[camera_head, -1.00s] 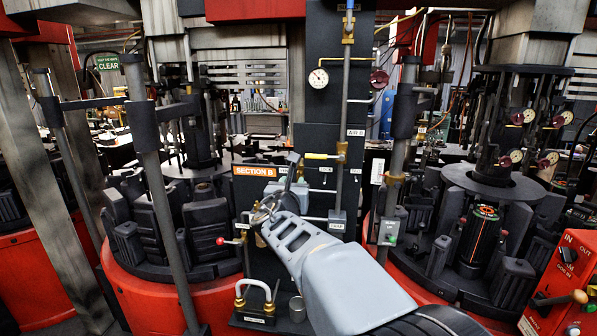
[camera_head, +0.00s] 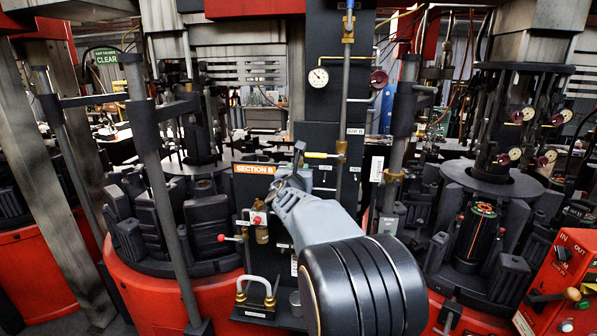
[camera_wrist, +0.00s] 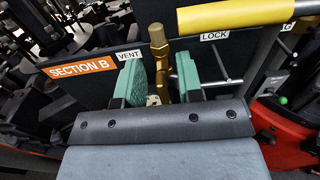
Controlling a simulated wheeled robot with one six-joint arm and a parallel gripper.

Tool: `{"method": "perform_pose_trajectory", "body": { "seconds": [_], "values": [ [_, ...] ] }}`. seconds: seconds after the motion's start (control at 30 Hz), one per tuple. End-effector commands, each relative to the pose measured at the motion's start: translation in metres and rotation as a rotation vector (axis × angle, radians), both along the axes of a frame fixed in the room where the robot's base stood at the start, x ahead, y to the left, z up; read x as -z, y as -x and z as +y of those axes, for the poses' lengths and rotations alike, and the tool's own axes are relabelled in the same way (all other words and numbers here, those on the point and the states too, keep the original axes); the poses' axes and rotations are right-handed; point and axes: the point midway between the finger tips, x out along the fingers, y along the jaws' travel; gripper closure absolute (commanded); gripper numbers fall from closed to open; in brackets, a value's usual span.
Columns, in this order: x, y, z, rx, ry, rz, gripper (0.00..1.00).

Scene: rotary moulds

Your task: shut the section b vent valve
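The orange SECTION B sign (camera_head: 254,169) is on the dark panel in the head view. It also shows in the wrist view (camera_wrist: 82,68), with a white VENT label (camera_wrist: 128,55) to its right. My gripper (camera_wrist: 161,78) is open at the panel, its green pads apart. An upright brass valve fitting (camera_wrist: 158,45) stands between the pads in the picture. I cannot tell whether either pad touches it. No handle of the vent valve shows clearly. In the head view my gripper (camera_head: 287,183) is small and its wrist hides that part of the panel.
A yellow-handled lever (camera_wrist: 235,15) crosses the top right of the wrist view, near a LOCK label (camera_wrist: 214,36). In the head view a red-knobbed lever (camera_head: 223,238) is left of my arm. A pressure gauge (camera_head: 318,78) is above. Dark moulds stand on both sides.

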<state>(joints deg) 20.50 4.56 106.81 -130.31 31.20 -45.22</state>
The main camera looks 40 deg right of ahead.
Motion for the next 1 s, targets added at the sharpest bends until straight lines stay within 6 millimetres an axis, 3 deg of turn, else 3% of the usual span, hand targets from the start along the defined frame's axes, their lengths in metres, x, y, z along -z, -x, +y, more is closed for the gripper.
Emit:
{"method": "perform_pose_trajectory", "body": {
  "seconds": [0.37,0.73,1.0],
  "values": [
    [0.0001,0.0003,0.0001,0.000,0.000,0.000,1.00],
    [0.0018,0.0006,-0.0002,0.000,-0.014,-0.015,1.00],
    [0.0073,0.0025,-0.0020,-0.001,-0.121,-0.118,1.00]
  ]
}}
